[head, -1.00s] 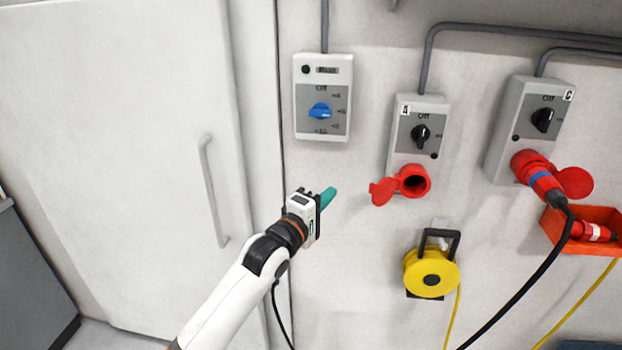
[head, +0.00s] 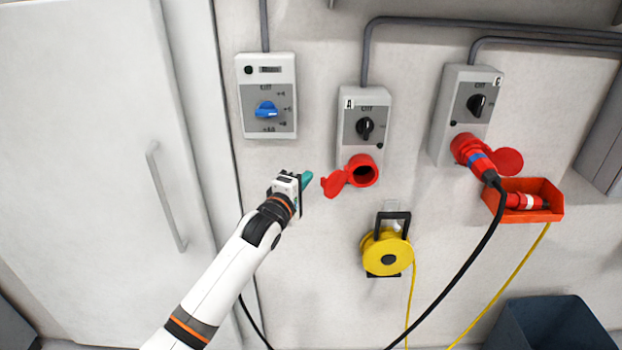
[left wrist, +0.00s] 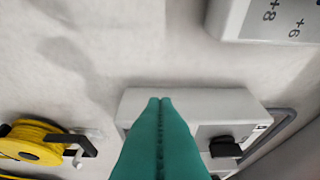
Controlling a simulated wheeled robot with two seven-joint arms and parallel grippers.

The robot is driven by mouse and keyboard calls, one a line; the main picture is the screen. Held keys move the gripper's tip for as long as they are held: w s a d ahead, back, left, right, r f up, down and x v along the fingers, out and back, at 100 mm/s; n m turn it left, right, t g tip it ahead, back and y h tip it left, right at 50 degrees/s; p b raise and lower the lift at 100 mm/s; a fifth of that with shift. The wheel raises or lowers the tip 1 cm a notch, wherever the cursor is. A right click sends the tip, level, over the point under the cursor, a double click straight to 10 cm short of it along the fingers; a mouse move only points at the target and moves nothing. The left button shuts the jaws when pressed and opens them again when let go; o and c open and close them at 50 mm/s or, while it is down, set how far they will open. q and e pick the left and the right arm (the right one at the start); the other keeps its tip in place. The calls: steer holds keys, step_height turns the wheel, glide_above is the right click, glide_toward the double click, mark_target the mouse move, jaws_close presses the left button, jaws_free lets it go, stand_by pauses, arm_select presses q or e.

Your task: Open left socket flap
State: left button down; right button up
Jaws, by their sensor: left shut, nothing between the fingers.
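The left socket is a red round socket (head: 363,170) at the bottom of grey switch box A (head: 377,98) in the head view. Its red flap (head: 335,185) hangs open to the left, and the dark socket mouth shows. My left gripper (head: 307,180) has teal fingers, shut and empty, just left of the flap with a small gap in the picture. In the left wrist view the shut teal fingers (left wrist: 160,105) cover part of box A (left wrist: 185,98). The socket and flap are hidden there. My right gripper is not in view.
A second switch box C (head: 466,92) has a red plug (head: 478,163) in its socket. A box with a blue knob (head: 265,109) hangs upper left. A yellow cable reel (head: 387,252) hangs below box A. A red bin (head: 540,190) is at right.

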mark_target(330, 182)
arm_select(q)
steer(key=shift+s+d+r+p, duration=0.15)
steer(key=shift+s+d+p, duration=0.2)
steer(key=shift+s+d, duration=0.6)
steer(key=shift+a, duration=0.15)
steer(key=shift+s, duration=0.1)
